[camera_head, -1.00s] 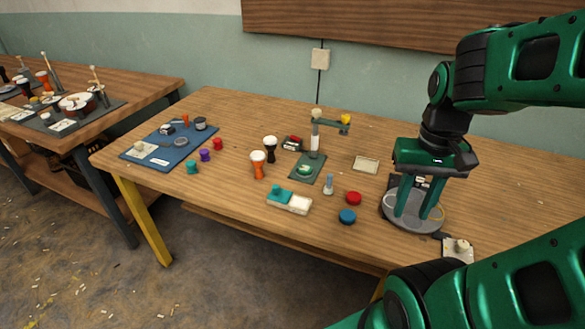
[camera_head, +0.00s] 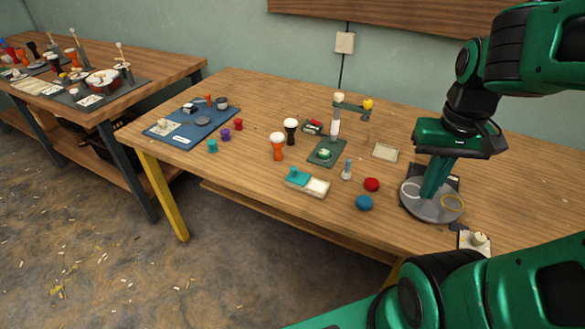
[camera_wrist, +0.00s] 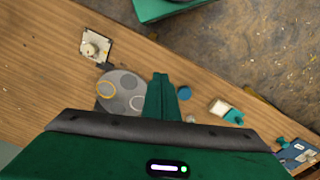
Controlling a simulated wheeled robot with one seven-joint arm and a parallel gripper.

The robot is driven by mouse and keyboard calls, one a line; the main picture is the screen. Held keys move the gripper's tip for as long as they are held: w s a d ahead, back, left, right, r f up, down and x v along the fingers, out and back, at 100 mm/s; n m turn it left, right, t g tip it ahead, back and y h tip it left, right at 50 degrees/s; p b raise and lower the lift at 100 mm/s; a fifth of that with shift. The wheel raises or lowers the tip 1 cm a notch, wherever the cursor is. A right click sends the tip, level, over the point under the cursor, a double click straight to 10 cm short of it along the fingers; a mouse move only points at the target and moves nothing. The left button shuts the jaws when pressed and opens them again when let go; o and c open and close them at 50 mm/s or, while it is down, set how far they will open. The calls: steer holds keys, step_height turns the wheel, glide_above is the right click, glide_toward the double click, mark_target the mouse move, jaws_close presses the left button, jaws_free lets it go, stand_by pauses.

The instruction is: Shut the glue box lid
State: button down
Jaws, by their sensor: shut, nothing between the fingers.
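A small white box (camera_head: 318,187) with a teal lid (camera_head: 298,177) lies near the front edge of the table; it looks like the glue box. The lid covers its left part and the white right part is uncovered. In the wrist view the white part (camera_wrist: 219,107) and teal lid (camera_wrist: 234,117) show right of the fingers. My gripper (camera_head: 429,196) is shut and empty, over the round grey tray (camera_head: 418,213), to the right of the box and apart from it. Its fingers also show together in the wrist view (camera_wrist: 162,80).
A blue knob (camera_head: 364,202), a red knob (camera_head: 372,184) and a small bottle (camera_head: 346,170) stand between box and gripper. A blue mat (camera_head: 178,137) lies at left.

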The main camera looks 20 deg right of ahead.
steer(key=w+a+n, duration=0.2)
steer(key=w+n, duration=0.1)
steer(key=w, duration=0.6)
steer(key=n+t+y, duration=0.2)
steer(key=n+t, duration=0.1)
steer(key=n, duration=0.6)
glide_above(290, 173)
step_height(290, 173, down, 3)
steer(key=x, duration=0.6)
steer(key=a+x, duration=0.1)
steer(key=x, duration=0.2)
steer(key=shift+w+f, duration=0.1)
steer(key=shift+w, duration=0.25)
steer(key=shift+s+d+f, duration=0.1)
steer(key=shift+f, duration=0.15)
steer(key=shift+s+d, duration=0.55)
steer(key=shift+s, duration=0.2)
steer(key=shift+s+d, duration=0.55)
steer(key=shift+s, duration=0.15)
steer(key=shift+s+a, duration=0.1)
